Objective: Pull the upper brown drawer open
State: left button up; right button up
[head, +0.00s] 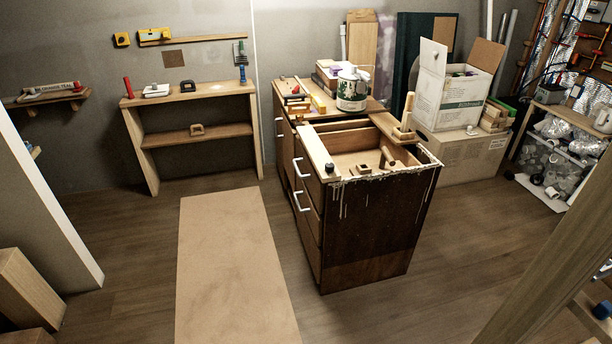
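The dark brown cabinet (375,225) stands in the middle of the head view, its drawer fronts facing left. The upper brown drawer (312,190) has a white bar handle (300,169) near the cabinet's top left. Its front looks about flush with the cabinet, so it appears shut. A lower drawer front (311,227) sits beneath it, with another white handle (299,201) above it. Neither of my grippers shows in this view, and nothing touches the handles.
A long tan board (230,265) lies on the floor left of the cabinet, with bare floor between. The cabinet top holds a paint can (352,90) and loose wood. A wooden shelf (190,135) stands behind left. A large plank (550,240) crosses the lower right.

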aim_at(347, 148)
jog(key=i+l, duration=0.1)
jog(key=i, duration=0.4)
jog(key=i+l, duration=0.1)
jog(key=i, duration=0.4)
